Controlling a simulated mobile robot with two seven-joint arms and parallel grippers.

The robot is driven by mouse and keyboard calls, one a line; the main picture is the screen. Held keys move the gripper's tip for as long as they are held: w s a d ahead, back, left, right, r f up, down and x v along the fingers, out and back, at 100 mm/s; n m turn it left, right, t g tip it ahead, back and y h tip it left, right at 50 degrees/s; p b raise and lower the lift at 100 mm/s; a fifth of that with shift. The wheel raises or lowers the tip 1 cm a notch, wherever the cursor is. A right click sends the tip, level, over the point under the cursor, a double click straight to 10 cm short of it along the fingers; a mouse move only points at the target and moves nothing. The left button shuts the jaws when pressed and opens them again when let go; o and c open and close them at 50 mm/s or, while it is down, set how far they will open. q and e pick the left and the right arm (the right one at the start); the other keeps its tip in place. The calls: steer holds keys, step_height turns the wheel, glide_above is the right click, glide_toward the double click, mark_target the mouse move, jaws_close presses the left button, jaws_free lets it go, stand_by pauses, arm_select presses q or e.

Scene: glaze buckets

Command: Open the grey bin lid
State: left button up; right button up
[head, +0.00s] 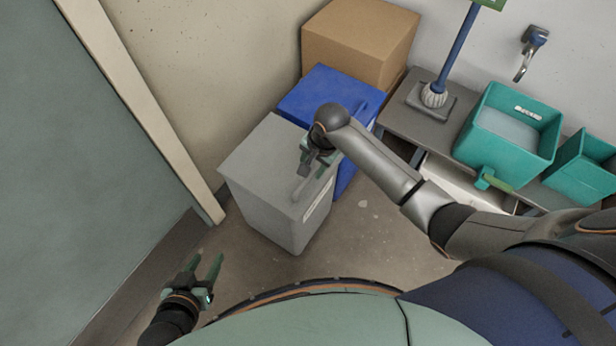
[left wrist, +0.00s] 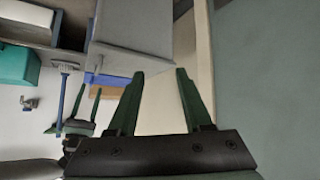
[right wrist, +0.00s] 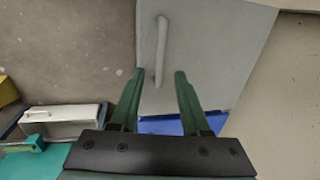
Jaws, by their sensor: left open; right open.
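The grey bin (head: 285,215) stands on the floor in the head view with its flat grey lid (head: 262,165) closed. A light bar handle (head: 304,188) lies on the lid near its right edge; the handle (right wrist: 162,45) is clear in the right wrist view. My right gripper (head: 314,165) is open and empty over the lid. In the right wrist view its fingers point at the handle's near end, with nothing gripped; I cannot tell whether they touch the lid. My left gripper (head: 207,268) is open and empty, low in front of the bin and to its left.
A blue bin (head: 318,97) stands right behind the grey bin, with a cardboard box (head: 357,42) behind it. A low grey shelf with teal buckets (head: 508,130) and a mop (head: 436,95) is at the right. A wall and door (head: 75,150) bound the left. Bare floor lies in front.

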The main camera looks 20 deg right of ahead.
mark_target(308, 180)
steer(key=f, duration=0.1)
steer(key=f+b, duration=0.1)
steer(key=f, duration=0.1)
steer(key=w+f+b, duration=0.1)
steer(key=f, duration=0.1)
steer(key=shift+a+f, duration=0.2)
steer(key=shift+a, duration=0.15)
jaws_close()
steer(key=shift+s, duration=0.1)
stand_by(1.0)
